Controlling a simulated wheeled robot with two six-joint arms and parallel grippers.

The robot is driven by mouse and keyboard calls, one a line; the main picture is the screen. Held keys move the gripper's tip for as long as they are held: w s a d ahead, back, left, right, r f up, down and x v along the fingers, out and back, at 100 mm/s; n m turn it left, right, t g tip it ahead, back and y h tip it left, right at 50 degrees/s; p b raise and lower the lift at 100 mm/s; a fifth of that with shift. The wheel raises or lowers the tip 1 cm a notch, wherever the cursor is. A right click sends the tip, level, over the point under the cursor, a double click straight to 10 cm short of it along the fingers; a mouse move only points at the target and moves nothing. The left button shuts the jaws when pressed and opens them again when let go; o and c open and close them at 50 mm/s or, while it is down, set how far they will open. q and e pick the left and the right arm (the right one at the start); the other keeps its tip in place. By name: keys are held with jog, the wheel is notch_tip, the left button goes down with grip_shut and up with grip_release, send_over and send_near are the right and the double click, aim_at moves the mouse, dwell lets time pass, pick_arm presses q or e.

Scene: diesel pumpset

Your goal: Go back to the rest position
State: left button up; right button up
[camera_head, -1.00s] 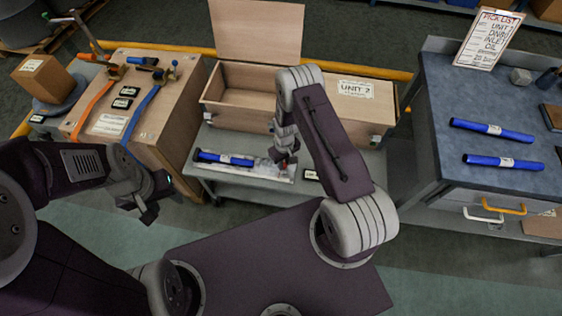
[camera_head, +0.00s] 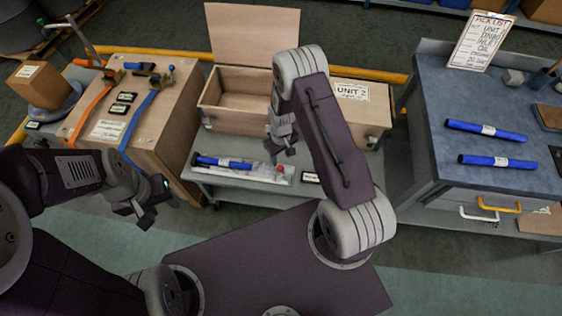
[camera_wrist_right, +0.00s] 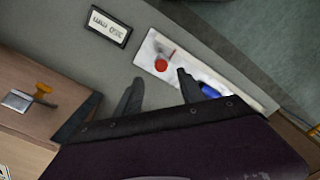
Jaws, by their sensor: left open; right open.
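My left gripper (camera_head: 148,208) is open and empty, low on the left in front of the wooden crate. My right gripper (camera_head: 284,148) hangs over the middle bench, just in front of the open wooden box. In the right wrist view its two fingers (camera_wrist_right: 158,92) are apart with nothing held between them. Below lies a white tray (camera_wrist_right: 160,45) with a red round piece (camera_wrist_right: 161,65) and a blue tube (camera_wrist_right: 210,91), partly hidden by a finger. In the head view the blue tube (camera_head: 222,162) and red piece (camera_head: 281,168) lie on that tray.
A strapped wooden crate (camera_head: 170,135) stands left, with a carton (camera_head: 38,83) beyond. On the right, a blue-grey workbench (camera_head: 470,100) holds two blue tubes (camera_head: 487,130) and a pick list (camera_head: 482,40).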

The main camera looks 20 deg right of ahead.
jog(key=shift+r, duration=0.9)
notch_tip(320, 180, up, 20)
jog(key=w+a+t+p, duration=0.1)
jog(key=w+t+p, duration=0.2)
jog(key=s+r+m+g, duration=0.1)
jog(key=s+r+m, duration=0.2)
jog(key=s, duration=1.4)
jog(key=shift+a+r+g, duration=0.35)
jog(key=shift+g, duration=0.05)
